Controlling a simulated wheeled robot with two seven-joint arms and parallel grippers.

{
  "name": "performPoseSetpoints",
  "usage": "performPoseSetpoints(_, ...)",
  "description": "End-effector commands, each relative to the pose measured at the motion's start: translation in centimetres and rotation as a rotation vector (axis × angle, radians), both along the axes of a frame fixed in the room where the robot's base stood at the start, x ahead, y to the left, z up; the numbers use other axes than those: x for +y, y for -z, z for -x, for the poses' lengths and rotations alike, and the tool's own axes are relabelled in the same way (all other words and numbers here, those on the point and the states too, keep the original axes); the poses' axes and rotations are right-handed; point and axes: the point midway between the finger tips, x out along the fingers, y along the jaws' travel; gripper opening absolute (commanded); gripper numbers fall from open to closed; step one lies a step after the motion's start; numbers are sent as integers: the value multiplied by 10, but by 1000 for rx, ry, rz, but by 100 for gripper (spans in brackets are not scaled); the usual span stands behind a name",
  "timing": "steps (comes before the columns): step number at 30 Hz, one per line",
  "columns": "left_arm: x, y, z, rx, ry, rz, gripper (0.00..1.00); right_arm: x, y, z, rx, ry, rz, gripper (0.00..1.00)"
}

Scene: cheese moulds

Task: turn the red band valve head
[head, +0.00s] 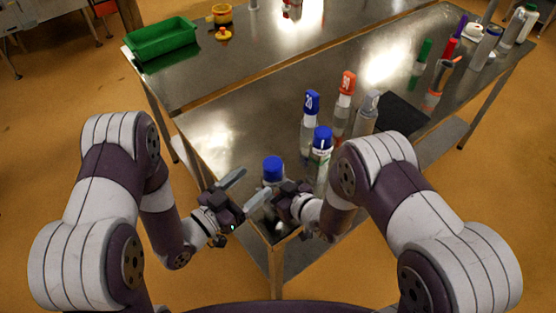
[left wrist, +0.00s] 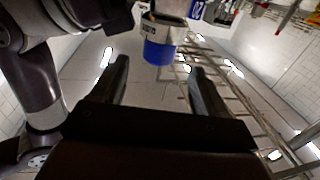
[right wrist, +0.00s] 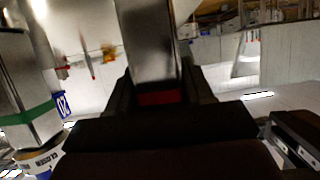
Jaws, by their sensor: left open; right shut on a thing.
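In the right wrist view, a grey metal upright piece with a red band (right wrist: 160,97) at its base stands between the jaws of my right gripper (right wrist: 158,92), which is shut on it. In the head view my right gripper (head: 283,203) is low at the near table corner, and the red band cannot be made out there. My left gripper (head: 246,188) is open and empty, just left of a blue-capped bottle (head: 272,165). In the left wrist view the blue cap (left wrist: 160,52) shows between and beyond the open fingers (left wrist: 158,75).
A metal piece with a green band (right wrist: 28,122) stands at left in the right wrist view. More blue-capped and orange-capped bottles (head: 346,84) stand on the metal table (head: 230,125) behind my grippers. A green tray (head: 162,40) sits on the far table. The table's left middle is clear.

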Motion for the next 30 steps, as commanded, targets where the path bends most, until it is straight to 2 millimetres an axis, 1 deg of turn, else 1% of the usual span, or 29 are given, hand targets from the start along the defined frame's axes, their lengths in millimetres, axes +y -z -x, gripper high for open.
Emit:
performPoseSetpoints(1,-11,0,-7,-1,8,1,74,0,0,0,-1,0,-1,4)
performPoseSetpoints(3,-24,0,-21,-2,8,1,74,0,0,0,-1,0,-1,4)
performPoseSetpoints(9,-54,0,-53,2,3,2,74,0,0,0,-1,0,-1,4)
performPoseSetpoints(12,-63,0,-63,3,1,1,74,0,0,0,-1,0,-1,4)
performPoseSetpoints(15,-68,0,-68,3,0,3,74,0,0,0,-1,0,-1,4)
performPoseSetpoints(22,-69,0,-69,4,-1,3,74,0,0,0,-1,0,-1,4)
performPoseSetpoints(23,-69,0,-69,4,-1,3,71,0,0,0,-1,0,-1,4)
performPoseSetpoints(24,-69,0,-69,4,-1,3,58,0,0,0,-1,0,-1,4)
performPoseSetpoints(26,-69,0,-69,4,-1,3,38,0,0,0,-1,0,-1,4)
performPoseSetpoints(27,-69,0,-69,4,-1,3,25,0,0,0,-1,0,-1,4)
performPoseSetpoints(28,-69,0,-69,4,-2,3,22,0,0,0,-1,0,-1,4)
performPoseSetpoints(30,-69,0,-69,4,-2,3,22,0,0,0,-1,0,-1,4)
